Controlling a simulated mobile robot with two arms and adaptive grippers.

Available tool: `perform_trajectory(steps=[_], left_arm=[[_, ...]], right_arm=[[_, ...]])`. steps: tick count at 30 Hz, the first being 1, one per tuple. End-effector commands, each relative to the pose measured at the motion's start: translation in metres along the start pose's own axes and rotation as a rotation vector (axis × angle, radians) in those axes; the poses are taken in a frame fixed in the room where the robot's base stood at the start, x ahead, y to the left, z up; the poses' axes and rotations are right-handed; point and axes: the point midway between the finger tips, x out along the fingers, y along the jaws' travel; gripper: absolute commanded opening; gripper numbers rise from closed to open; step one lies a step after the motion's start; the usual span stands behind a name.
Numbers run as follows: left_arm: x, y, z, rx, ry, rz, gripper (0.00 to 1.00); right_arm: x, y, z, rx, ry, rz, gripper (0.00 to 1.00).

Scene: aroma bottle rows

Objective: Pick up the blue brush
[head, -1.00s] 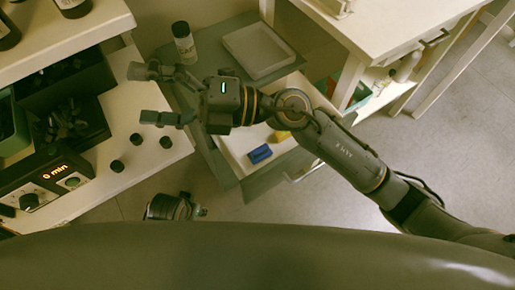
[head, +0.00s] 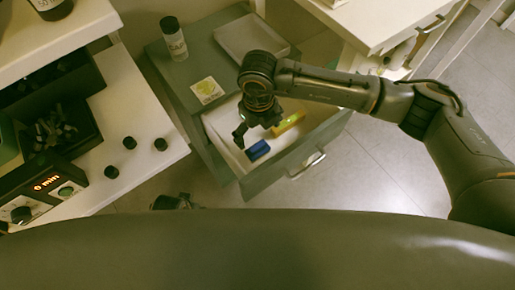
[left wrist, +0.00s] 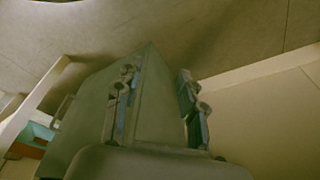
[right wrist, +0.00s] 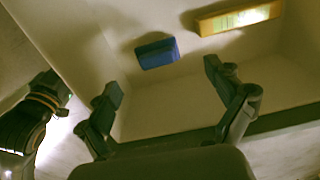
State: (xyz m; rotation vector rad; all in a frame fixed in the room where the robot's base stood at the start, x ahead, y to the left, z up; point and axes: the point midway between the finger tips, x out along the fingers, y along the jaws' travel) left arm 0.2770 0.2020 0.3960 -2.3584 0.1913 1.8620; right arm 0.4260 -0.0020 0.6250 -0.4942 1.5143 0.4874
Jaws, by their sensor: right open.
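The blue brush (head: 257,150) is a small blue block lying in the open white-lined drawer (head: 225,125). It also shows in the right wrist view (right wrist: 157,53), beyond and between my fingertips, apart from them. My right gripper (head: 245,132) is over the drawer, pointing down, close to the brush. In the right wrist view its fingers (right wrist: 160,82) are spread with nothing between them. My left gripper (left wrist: 157,85) shows in the left wrist view with its two fingers apart and nothing between them, facing a grey-green surface.
A yellow block (head: 289,123) lies in the drawer beside the brush. A capped bottle (head: 174,38), a shallow tray (head: 262,33) and a label square (head: 207,90) are on the cabinet top. A white table (head: 150,120) with small black caps stands left.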

Motion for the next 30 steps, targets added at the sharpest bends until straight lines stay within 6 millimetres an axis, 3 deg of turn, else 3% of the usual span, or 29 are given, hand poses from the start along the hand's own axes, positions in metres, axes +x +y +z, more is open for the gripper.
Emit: perform_trajectory(steps=[3,11,19,29,30], left_arm=[[-0.008,-0.001,-0.004,-0.001,0.007,-0.001,0.40],[-0.017,-0.001,-0.008,-0.002,0.010,-0.002,0.40],[-0.035,-0.002,-0.015,-0.004,0.021,-0.004,0.40],[-0.040,-0.002,-0.017,-0.004,0.022,-0.004,0.40],[-0.040,-0.002,-0.017,-0.004,0.022,-0.004,0.40]], right_arm=[[0.022,0.001,0.000,0.001,0.001,0.002,0.92],[0.042,0.002,-0.001,-0.002,0.000,0.003,0.92],[0.081,0.006,-0.004,0.000,0.002,0.004,0.92],[0.088,0.006,-0.004,-0.002,-0.002,0.004,0.92],[0.088,0.006,-0.004,-0.002,-0.002,0.004,0.86]])
